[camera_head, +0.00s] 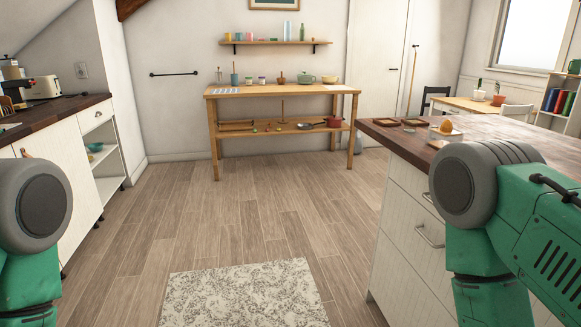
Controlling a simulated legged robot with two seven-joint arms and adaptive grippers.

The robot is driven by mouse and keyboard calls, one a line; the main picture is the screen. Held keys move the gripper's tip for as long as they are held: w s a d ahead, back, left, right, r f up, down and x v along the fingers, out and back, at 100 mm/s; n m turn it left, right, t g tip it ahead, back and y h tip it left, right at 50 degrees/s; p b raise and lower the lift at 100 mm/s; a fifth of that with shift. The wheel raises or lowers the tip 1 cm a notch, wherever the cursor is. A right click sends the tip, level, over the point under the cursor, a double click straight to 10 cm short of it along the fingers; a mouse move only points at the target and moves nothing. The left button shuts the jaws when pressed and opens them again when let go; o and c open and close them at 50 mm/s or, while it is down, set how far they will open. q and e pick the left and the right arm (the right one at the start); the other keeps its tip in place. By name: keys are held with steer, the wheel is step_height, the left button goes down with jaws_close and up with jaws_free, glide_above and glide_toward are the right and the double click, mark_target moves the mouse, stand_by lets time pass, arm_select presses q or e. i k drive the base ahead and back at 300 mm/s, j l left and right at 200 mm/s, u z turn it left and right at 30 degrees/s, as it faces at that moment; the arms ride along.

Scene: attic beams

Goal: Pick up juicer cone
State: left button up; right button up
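My green and grey arm parts show at the left and right edges. Neither gripper is in view.
Flat wooden trays (386,122) lie beside the white item. A wooden two-level table (230,92) with kitchenware stands at the back wall. A left counter (60,112) holds appliances. Open wood floor (255,215) and a patterned rug (245,295) lie between.

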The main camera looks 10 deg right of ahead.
mark_target(447, 126)
steer(key=i+z, duration=0.25)
steer(key=i, duration=0.25)
steer(key=i+j+z, duration=0.25)
steer(key=i, duration=0.2)
steer(key=i+j+z, duration=0.25)
steer(key=i, duration=0.2)
steer(key=i+j+z, duration=0.25)
steer(key=i+j, duration=0.1)
steer(key=i, duration=0.1)
